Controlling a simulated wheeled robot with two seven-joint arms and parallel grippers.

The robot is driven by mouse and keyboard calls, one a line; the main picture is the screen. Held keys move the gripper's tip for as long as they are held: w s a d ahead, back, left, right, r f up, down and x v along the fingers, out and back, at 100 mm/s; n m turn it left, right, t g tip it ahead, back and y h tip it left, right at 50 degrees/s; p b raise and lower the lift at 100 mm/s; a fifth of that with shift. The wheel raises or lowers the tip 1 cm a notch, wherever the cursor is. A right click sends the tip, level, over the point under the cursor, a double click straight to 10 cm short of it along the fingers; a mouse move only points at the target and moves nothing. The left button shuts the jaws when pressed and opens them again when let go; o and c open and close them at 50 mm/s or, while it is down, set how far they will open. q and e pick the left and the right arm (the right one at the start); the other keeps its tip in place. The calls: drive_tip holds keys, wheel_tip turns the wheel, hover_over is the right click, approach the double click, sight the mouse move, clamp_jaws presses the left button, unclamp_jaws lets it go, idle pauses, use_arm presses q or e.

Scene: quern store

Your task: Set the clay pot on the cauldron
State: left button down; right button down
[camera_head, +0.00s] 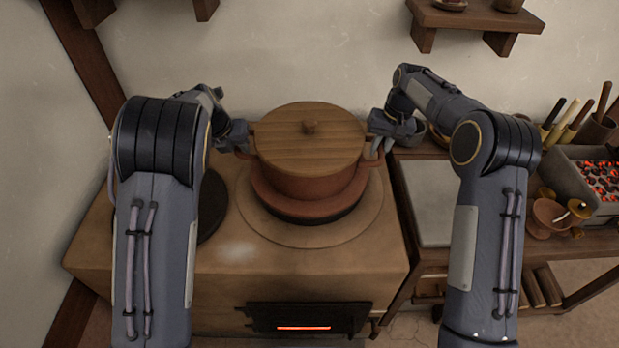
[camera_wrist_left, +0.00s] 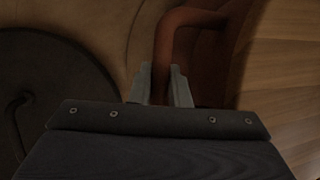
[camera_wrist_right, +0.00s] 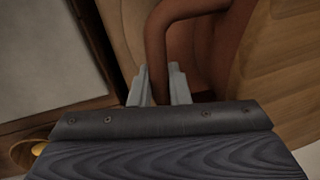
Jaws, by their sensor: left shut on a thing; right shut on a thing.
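The clay pot (camera_head: 300,184) is red-brown and upright, with a round wooden lid (camera_head: 290,140) on top. It is over the right side of the stove top. A wider red-brown round body with a dark lower edge (camera_head: 312,217) shows directly below it; I take this for the cauldron, but cannot tell whether the two touch. My left gripper (camera_head: 246,152) is shut on the pot's left handle, which also shows in the left wrist view (camera_wrist_left: 172,40). My right gripper (camera_head: 377,148) is shut on the right handle, also in the right wrist view (camera_wrist_right: 158,40).
The clay-coloured stove (camera_head: 240,290) has a dark round plate (camera_head: 212,205) at left and a glowing firebox opening in front. A side table at right holds a grey slab (camera_head: 430,205), a box of embers (camera_head: 600,180), utensils and a small balance. Shelves hang above.

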use_arm(q)
drive_tip(key=shift+f, duration=0.35)
use_arm(e)
drive_tip(key=shift+f, duration=0.35)
use_arm(q)
drive_tip(key=c, duration=1.4)
unclamp_jaws()
drive_tip(key=shift+r, duration=0.15)
use_arm(e)
drive_tip(key=c, duration=1.4)
unclamp_jaws()
drive_tip(key=shift+r, duration=0.15)
use_arm(q)
drive_tip(key=shift+o, duration=0.2)
use_arm(e)
drive_tip(key=shift+o, duration=0.2)
use_arm(q)
drive_tip(key=v, duration=1.2)
use_arm(e)
wheel_tip(320, 180, up, 12)
drive_tip(key=d, duration=0.2)
drive_tip(key=shift+s, duration=0.35)
use_arm(q)
drive_tip(key=shift+s, duration=0.1)
use_arm(e)
drive_tip(key=shift+d, duration=0.1)
